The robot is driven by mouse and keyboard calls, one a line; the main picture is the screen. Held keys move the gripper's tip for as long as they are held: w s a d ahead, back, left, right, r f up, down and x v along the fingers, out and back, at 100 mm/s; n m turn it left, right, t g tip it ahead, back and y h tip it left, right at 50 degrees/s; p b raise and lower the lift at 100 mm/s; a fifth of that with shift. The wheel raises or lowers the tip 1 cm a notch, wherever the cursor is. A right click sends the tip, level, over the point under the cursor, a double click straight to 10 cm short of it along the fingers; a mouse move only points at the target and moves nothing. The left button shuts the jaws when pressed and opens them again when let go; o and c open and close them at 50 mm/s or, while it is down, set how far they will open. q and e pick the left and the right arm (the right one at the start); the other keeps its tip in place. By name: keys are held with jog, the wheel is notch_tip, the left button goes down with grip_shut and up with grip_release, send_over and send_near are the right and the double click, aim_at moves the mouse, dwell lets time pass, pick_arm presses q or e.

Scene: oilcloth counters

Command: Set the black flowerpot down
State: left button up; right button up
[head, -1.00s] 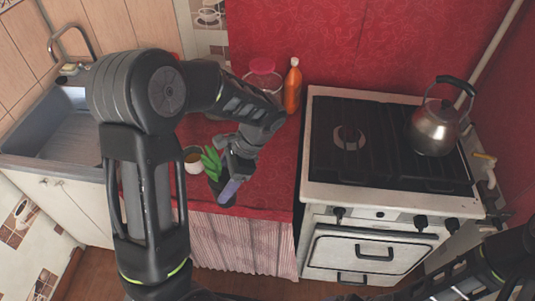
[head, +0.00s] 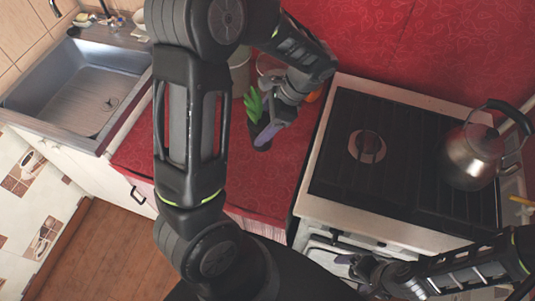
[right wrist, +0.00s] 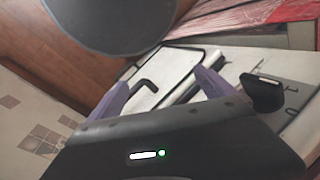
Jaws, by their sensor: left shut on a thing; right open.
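The black flowerpot (head: 256,131) holds a plant with green pointed leaves (head: 253,104). My right gripper (head: 355,264) is low in front of the stove. In the right wrist view its two purple fingers (right wrist: 160,92) are spread with nothing between them.
The stove (head: 398,165) with a steel kettle (head: 472,155) stands right of the counter. A sink (head: 85,85) is at the left. A clear container (head: 270,65) and a grey cylindrical thing (head: 240,72) stand behind the plant. My left arm hides much of the counter.

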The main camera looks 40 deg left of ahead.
pick_arm(q)
jog(key=shift+s, duration=0.1)
notch_tip(320, 180, down, 6)
jog(key=b, duration=0.4)
jog(key=shift+f, duration=0.2)
jog(key=shift+r, duration=0.1)
notch_tip(320, 180, down, 4)
jog(key=b, duration=0.3)
jog(key=shift+r, duration=0.1)
jog(key=o, duration=1.7)
jog(key=shift+c, duration=0.2)
